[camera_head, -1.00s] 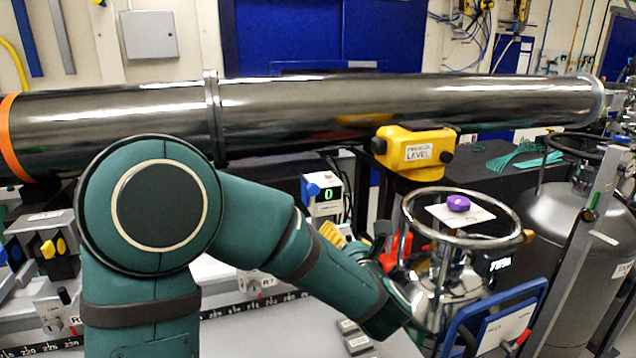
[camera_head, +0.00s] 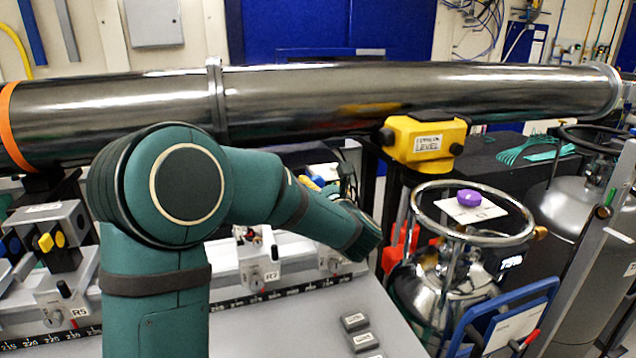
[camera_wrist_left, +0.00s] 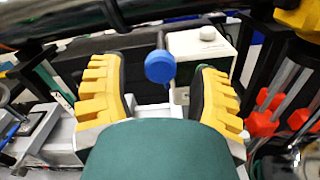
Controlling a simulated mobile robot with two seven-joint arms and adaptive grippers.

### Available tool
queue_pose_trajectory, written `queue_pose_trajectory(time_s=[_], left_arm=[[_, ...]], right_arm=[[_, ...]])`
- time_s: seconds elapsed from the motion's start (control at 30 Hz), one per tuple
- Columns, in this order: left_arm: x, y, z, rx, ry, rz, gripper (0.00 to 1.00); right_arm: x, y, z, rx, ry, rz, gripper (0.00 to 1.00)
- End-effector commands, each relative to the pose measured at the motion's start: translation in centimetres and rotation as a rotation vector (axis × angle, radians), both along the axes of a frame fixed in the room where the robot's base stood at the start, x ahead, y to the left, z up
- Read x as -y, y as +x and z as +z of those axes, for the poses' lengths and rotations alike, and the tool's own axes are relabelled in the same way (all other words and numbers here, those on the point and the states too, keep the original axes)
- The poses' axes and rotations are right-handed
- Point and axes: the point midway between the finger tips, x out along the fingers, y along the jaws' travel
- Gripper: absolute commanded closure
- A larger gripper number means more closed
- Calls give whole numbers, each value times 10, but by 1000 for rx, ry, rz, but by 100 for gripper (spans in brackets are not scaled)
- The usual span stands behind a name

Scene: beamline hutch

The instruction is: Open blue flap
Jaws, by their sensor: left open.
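In the left wrist view a round blue piece (camera_wrist_left: 160,66) on a dark upright stem sits between the fingers of my left gripper (camera_wrist_left: 159,72). I cannot tell whether this piece is the blue flap. The gripper is open, its yellow ridged fingers on either side, with gaps to the blue piece. In the head view my left gripper (camera_head: 312,183) is mostly hidden behind my arm, below the steel tube. A blue-framed panel (camera_head: 510,322) with a white label and a red handle stands at the lower right, away from the gripper. My right gripper is not in view.
A long steel tube (camera_head: 400,92) crosses above the gripper. A yellow level (camera_head: 422,138), a steel vessel with a ring handle (camera_head: 450,282) and red parts (camera_head: 399,250) stand to the right. A white box (camera_wrist_left: 203,58) is behind the blue piece. A scaled rail (camera_head: 270,295) runs below.

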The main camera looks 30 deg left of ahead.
Motion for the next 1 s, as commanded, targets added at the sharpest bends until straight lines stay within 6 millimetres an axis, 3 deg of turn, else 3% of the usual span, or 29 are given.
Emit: queue_pose_trajectory(time_s=[0.2, 0.57, 0.73, 1.0], left_arm=[[-15, 13, 0, 0, 0, 1, 38], [-17, 15, 0, 0, 0, 0, 39], [-17, 15, 0, 0, 0, 0, 99], [-17, 17, 0, -5, 5, 0, 100]], right_arm=[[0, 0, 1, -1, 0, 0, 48], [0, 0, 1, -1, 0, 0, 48], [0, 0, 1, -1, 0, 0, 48], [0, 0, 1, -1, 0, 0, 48]])
